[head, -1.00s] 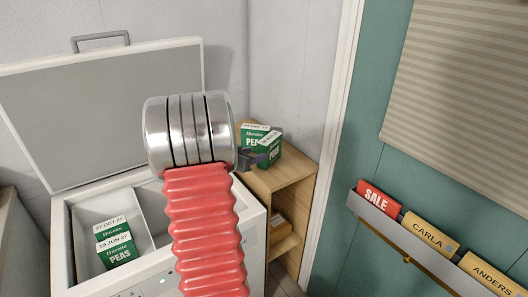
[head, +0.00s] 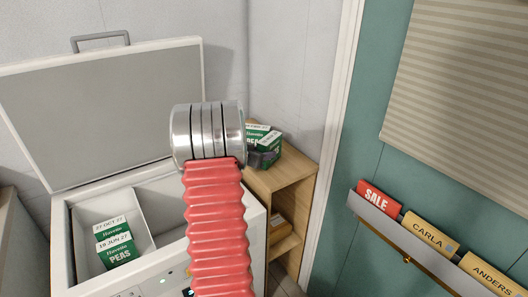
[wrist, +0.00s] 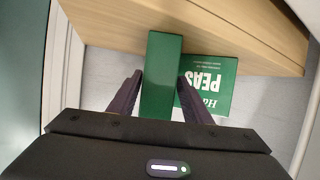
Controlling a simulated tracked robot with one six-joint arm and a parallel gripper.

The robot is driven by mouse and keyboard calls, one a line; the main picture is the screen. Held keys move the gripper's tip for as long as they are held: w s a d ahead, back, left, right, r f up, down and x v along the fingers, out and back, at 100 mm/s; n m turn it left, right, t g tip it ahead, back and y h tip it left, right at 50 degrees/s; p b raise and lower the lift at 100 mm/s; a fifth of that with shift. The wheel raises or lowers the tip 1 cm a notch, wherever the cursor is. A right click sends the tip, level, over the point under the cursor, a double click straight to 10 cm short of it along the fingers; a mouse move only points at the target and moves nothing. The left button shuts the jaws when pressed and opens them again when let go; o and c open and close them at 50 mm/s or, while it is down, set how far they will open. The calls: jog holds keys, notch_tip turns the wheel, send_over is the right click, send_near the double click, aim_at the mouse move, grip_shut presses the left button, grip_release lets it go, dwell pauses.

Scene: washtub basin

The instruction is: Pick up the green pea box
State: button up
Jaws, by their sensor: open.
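Two green pea boxes stand close together on the wooden shelf top in the head view, the front one (head: 270,143) partly behind my gripper (head: 264,158) and the other (head: 254,131) behind it to the left. In the wrist view, one green box (wrist: 161,72) shows a plain narrow face between the two dark fingers of my gripper (wrist: 157,88). The second box (wrist: 216,75), with PEAS lettering, lies just right of it, beside the right finger. The fingers are open around the first box; whether they touch it cannot be told.
An open chest freezer (head: 165,216) stands left of the shelf (head: 292,177), with more pea boxes (head: 115,246) in its left compartment. A teal door with a file rack (head: 410,250) is at the right.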

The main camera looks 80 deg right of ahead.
jog(key=shift+x, duration=2.3)
jog(key=shift+w+f, duration=0.1)
jog(key=shift+c, duration=0.4)
grip_shut()
notch_tip(320, 180, up, 18)
